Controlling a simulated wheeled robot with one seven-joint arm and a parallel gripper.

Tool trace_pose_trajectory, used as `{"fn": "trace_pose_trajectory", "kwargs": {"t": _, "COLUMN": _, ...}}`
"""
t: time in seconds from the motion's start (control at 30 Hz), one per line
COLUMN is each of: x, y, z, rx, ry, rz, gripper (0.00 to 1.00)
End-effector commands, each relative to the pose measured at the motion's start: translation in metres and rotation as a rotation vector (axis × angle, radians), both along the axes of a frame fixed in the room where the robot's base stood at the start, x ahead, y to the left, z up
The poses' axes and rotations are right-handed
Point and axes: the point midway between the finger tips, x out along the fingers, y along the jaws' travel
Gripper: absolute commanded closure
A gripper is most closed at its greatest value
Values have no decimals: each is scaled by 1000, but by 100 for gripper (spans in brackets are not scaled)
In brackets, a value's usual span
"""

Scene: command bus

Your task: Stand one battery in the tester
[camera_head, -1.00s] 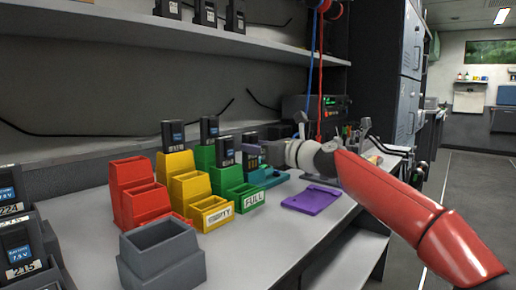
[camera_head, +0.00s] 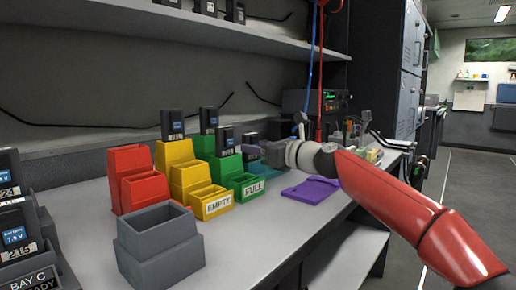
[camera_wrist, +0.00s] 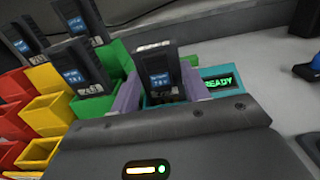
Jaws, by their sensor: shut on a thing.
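My gripper (camera_wrist: 157,92) has two purple fingers shut on a black battery (camera_wrist: 163,72) with a blue label, which stands about upright between them. The same battery shows in the head view (camera_head: 250,139), just left of my gripper (camera_head: 263,153). The teal tester (camera_wrist: 239,71) lies around and below the battery in the wrist view, its display lit with READY. It also shows in the head view (camera_head: 266,170), partly behind the gripper. The battery's foot is hidden by my gripper's body, so I cannot tell if it rests in the tester's slot.
Left of the tester are green bins (camera_head: 251,188) labelled FULL, with batteries in them, and yellow bins (camera_head: 213,203) labelled EMPTY. Red bins (camera_head: 145,190) and a grey bin (camera_head: 160,245) stand further left. A purple tray (camera_head: 312,190) lies to the right.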

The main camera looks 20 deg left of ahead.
Motion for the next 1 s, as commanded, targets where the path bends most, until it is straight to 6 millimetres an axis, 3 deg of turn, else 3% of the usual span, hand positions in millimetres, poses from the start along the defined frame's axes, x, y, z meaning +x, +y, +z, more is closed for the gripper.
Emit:
{"fn": "trace_pose_trajectory", "kwargs": {"t": 0.57, "x": 0, "y": 0, "z": -5, "rx": 0, "ry": 0, "rz": 0, "gripper": 83}}
{"fn": "trace_pose_trajectory", "kwargs": {"t": 0.6, "x": 0, "y": 0, "z": -5, "rx": 0, "ry": 0, "rz": 0, "gripper": 49}}
{"fn": "trace_pose_trajectory", "kwargs": {"t": 0.7, "x": 0, "y": 0, "z": -5, "rx": 0, "ry": 0, "rz": 0, "gripper": 36}}
{"fn": "trace_pose_trajectory", "kwargs": {"t": 0.77, "x": 0, "y": 0, "z": -5, "rx": 0, "ry": 0, "rz": 0, "gripper": 29}}
{"fn": "trace_pose_trajectory", "kwargs": {"t": 1.0, "x": 0, "y": 0, "z": -5, "rx": -1, "ry": 0, "rz": 0, "gripper": 29}}
